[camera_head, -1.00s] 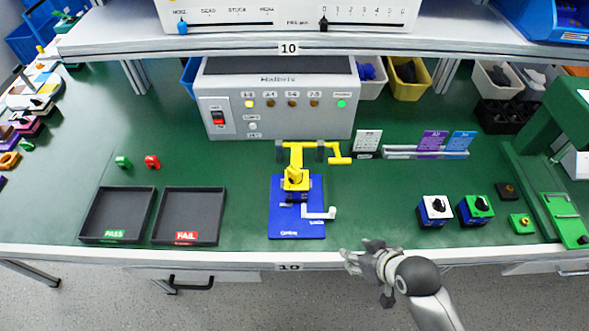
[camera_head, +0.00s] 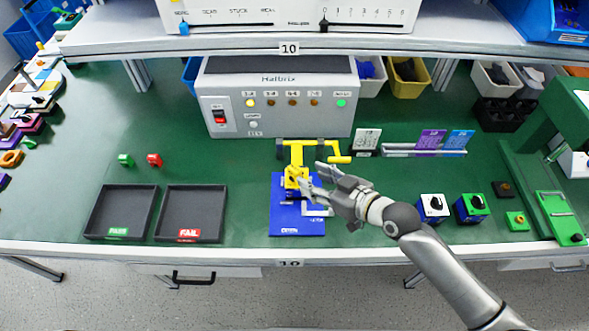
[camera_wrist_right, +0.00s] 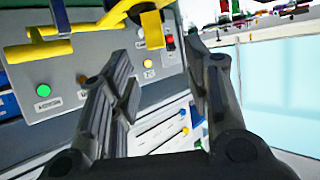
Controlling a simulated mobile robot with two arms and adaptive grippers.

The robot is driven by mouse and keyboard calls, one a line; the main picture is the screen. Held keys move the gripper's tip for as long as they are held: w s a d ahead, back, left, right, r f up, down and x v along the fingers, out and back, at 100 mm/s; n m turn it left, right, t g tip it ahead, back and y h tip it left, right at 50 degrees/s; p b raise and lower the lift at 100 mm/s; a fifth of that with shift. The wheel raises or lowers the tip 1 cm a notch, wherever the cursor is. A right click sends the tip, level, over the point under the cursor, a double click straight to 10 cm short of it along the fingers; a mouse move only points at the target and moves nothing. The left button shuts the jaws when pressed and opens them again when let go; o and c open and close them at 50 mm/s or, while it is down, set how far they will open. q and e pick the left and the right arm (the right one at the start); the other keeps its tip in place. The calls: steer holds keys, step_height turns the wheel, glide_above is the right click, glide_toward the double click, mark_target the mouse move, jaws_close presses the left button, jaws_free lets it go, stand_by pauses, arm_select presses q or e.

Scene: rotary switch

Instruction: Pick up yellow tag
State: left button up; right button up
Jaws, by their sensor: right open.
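I cannot make out for certain a separate yellow tag. A small yellow piece (camera_head: 295,176) sits on the blue fixture (camera_head: 284,222), below a yellow clamp (camera_head: 297,152) whose handle points right. In the right wrist view the yellow clamp (camera_wrist_right: 50,50) crosses the upper left, and a yellow block (camera_wrist_right: 152,30) shows between the fingertips' directions. My right gripper (camera_head: 311,177) is open, its fingers pointing left over the fixture, beside the yellow piece. I see nothing held between its fingers (camera_wrist_right: 160,52). Whether they touch the piece is unclear. My left gripper is not in view.
A grey tester (camera_head: 275,100) stands behind the fixture, under a shelf (camera_head: 220,42). Switch boxes (camera_head: 433,214) (camera_head: 466,213) stand at right.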

mark_target(299, 171)
steer(key=shift+p+x, duration=0.75)
steer(key=shift+x, duration=2.2)
steer(key=shift+d+f, duration=0.15)
steer(key=shift+d, duration=0.1)
steer(key=shift+c, duration=0.3)
steer(key=c, duration=0.8)
